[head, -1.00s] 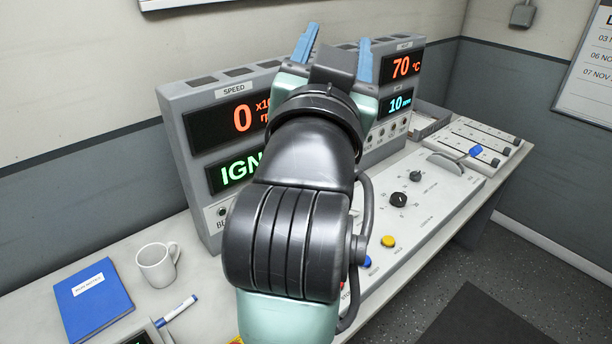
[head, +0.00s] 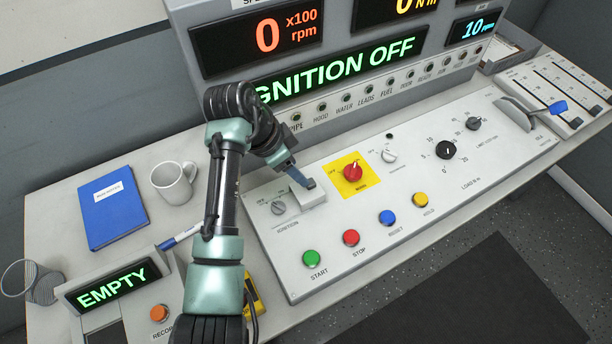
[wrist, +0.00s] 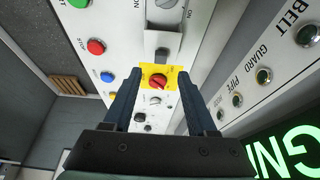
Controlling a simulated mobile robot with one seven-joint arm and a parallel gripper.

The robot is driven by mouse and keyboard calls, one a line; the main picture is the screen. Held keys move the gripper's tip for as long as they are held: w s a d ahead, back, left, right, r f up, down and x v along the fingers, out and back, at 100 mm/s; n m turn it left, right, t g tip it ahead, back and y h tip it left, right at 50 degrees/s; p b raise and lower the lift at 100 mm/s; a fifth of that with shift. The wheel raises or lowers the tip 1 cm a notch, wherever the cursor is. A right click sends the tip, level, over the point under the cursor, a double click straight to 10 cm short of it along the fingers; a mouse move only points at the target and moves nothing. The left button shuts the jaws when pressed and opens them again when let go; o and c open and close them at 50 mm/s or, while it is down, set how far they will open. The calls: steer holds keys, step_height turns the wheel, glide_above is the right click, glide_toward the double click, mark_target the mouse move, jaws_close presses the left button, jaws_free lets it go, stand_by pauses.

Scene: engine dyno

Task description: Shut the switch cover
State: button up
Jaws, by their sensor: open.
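The switch cover (head: 309,196) is a pale box-like flap with a dark tab, on the console beside the ignition switch (head: 279,207). The ignition knob shows bare, so the cover stands open. In the wrist view, the cover (wrist: 162,42) and its dark tab lie just beyond the fingertips, with the ignition knob (wrist: 166,4) at the top edge. My gripper (head: 299,176) is close to the tab in the head view; I cannot tell whether it touches. In the wrist view, my gripper (wrist: 160,72) has its two fingers apart with nothing held between them.
A red knob on a yellow plate (head: 342,161) sits just right of the cover. Start (head: 311,258), stop (head: 351,237) and other buttons line the front. The display housing (head: 345,110) rises behind. A mug (head: 172,183) and blue book (head: 110,208) are left.

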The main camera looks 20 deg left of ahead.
mark_target(307, 190)
steer(key=x, duration=0.7)
steer(key=shift+w, duration=0.15)
jaws_close()
stand_by(1.2)
